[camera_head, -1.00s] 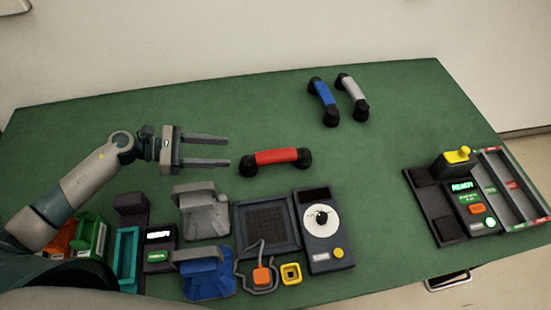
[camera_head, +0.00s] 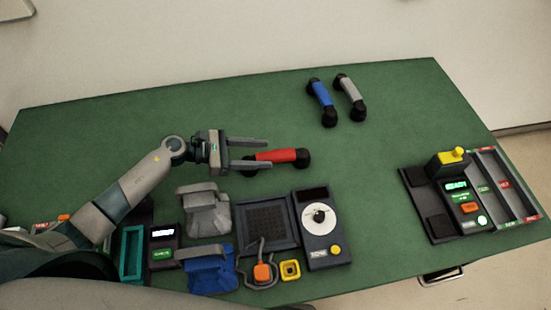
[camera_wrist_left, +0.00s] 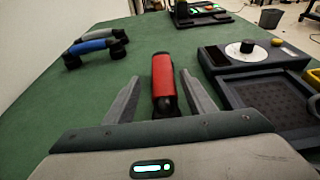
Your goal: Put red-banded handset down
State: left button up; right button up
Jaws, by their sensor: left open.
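The red-banded handset (camera_head: 283,156) lies on the green table, with black ends and a red grip. In the left wrist view the handset (camera_wrist_left: 163,78) lies lengthwise ahead, its near black end between the fingers. My left gripper (camera_head: 268,154) is open, its fingers on either side of the handset's left end without visibly closing on it. It also shows in the left wrist view (camera_wrist_left: 160,100). The right gripper is in neither view.
A blue-banded handset (camera_head: 321,101) and a grey-banded handset (camera_head: 350,97) lie at the back. A grey cradle (camera_head: 204,212), a blue cradle (camera_head: 211,273) and a dial unit (camera_head: 320,232) stand in front. The table's middle right is clear.

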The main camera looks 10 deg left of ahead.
aim_at(275, 154)
pick_arm(q)
jog(key=shift+w+d+p, duration=0.1)
jog(key=shift+d+p, duration=0.2)
jog(key=shift+d, duration=0.25)
jog(key=x, duration=0.3)
jog(key=shift+d+f+p, duration=0.1)
jog(key=shift+d+p, duration=0.05)
jog(key=shift+p, duration=0.25)
jog(key=shift+w+d+f, duration=0.1)
jog(key=shift+d+f, duration=0.15)
jog(key=shift+d, duration=0.15)
grip_shut()
jog(key=shift+r, duration=0.15)
notch_tip(275, 154, up, 10)
jog(key=shift+f+b, duration=0.1)
jog(key=shift+b, duration=0.95)
